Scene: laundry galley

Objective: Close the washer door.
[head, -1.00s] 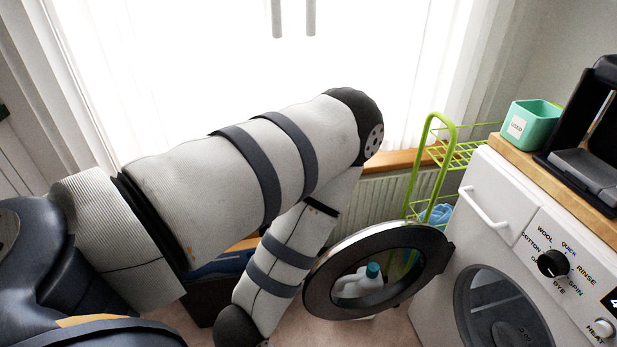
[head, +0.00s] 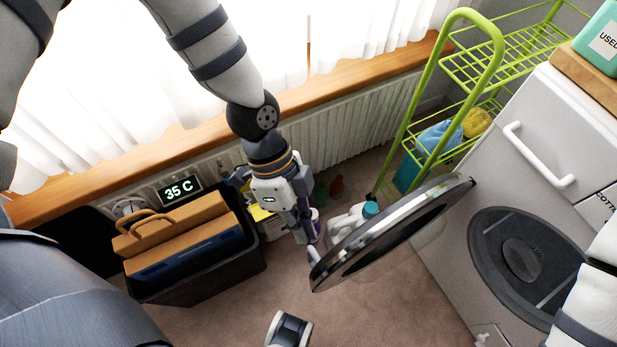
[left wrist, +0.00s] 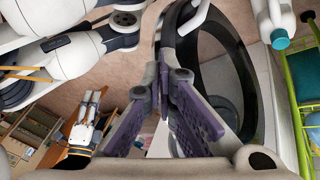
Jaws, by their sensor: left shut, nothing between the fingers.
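The washer door (head: 440,203) stands wide open, a dark round ring with a glass centre, swung out to the left from the washer front (head: 455,255). The round opening (head: 520,262) is uncovered. My left gripper (head: 312,238) is shut and empty, low beside the door's free edge, on its window side. In the left wrist view its purple fingers (left wrist: 167,90) lie together, close beside the door's dark rim (left wrist: 245,50); I cannot tell whether they touch it.
A green wire rack (head: 432,110) stands between radiator and washer. A white bottle with a teal cap (head: 350,218) is behind the door. A dark bin (head: 215,285) with brown bags is at left. Bare floor (head: 370,310) lies in front of the washer.

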